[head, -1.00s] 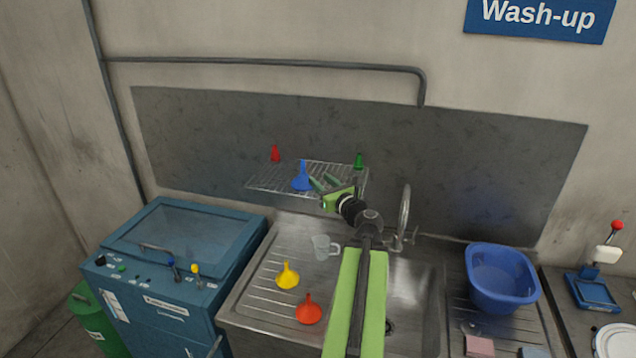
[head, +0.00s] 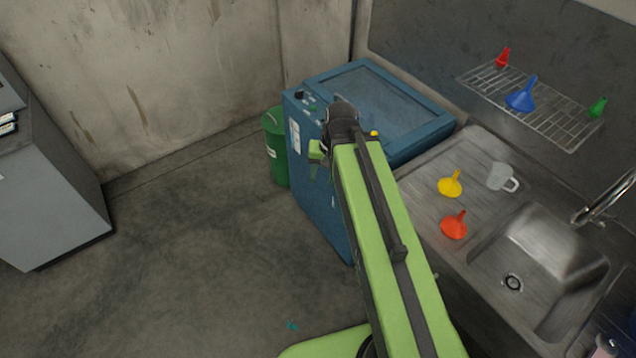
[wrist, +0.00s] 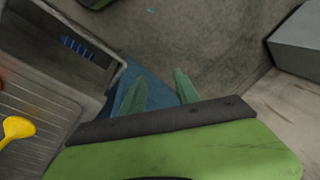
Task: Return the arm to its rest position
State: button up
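My arm (head: 385,230) reaches forward, bent at its far end, where my gripper (head: 316,158) hangs in front of the blue machine (head: 322,205). The fingers are small and partly hidden in the head view. In the wrist view my gripper (wrist: 160,80) shows two green fingers standing apart, with nothing between them. The blue funnel (head: 521,97) stands on the wire rack (head: 552,122), well away from my gripper, between a red funnel (head: 502,58) and a green one (head: 597,107).
A yellow funnel (head: 450,184), an orange funnel (head: 454,225) and a clear jug (head: 501,177) stand on the drainer beside the sink (head: 545,245). A green bin (head: 274,150) stands left of the blue machine. A grey cabinet (head: 50,190) is at far left; floor between is clear.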

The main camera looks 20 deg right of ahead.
jog(key=s+a+n, duration=0.1)
jog(key=s+a+n+g+h, duration=0.1)
jog(key=n, duration=0.1)
jog(key=shift+f+h, duration=0.15)
jog(key=shift+h, duration=0.15)
notch_tip(320, 180, down, 10)
jog(key=b, duration=0.9)
jog(key=shift+b, duration=0.35)
jog(key=shift+s+d, duration=0.1)
